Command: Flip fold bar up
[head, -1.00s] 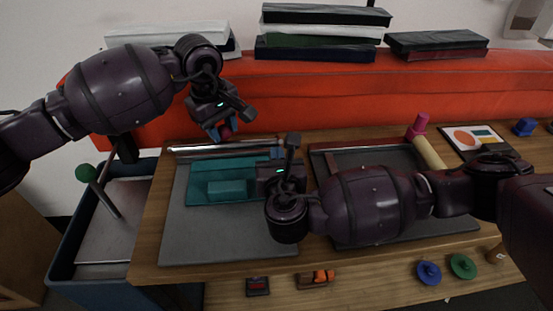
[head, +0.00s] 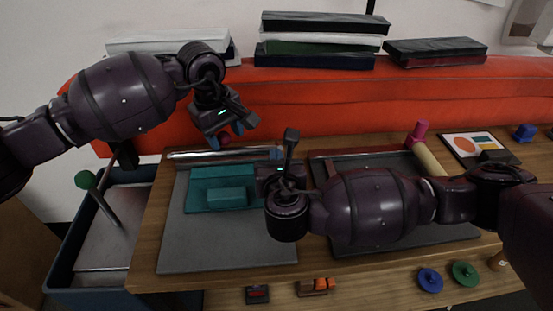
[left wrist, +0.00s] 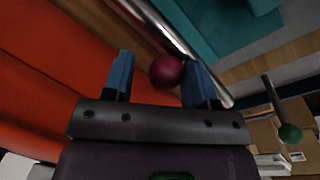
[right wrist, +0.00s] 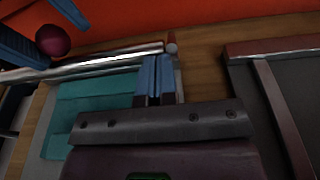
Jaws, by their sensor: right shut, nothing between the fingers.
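The silver fold bar (head: 190,155) lies along the back edge of a grey board (head: 225,250). It also shows in the left wrist view (left wrist: 152,20) and the right wrist view (right wrist: 90,63). A maroon ball knob (left wrist: 167,72) is by the bar. My left gripper (left wrist: 160,78) is open, and the knob appears between its blue fingertips; contact cannot be told. My right gripper (right wrist: 154,78) is shut and empty, near the bar's right end. A teal sheet (head: 200,178) with a teal block (head: 227,198) on it lies on the board, in front of the bar.
An orange-red cushion (head: 330,105) stands behind the wooden table. A dark tray (head: 350,160) lies to the right, partly hidden by my right arm. A blue bin (head: 60,245) with a green-knobbed lever (head: 86,180) stands at the left. Books are stacked at the back.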

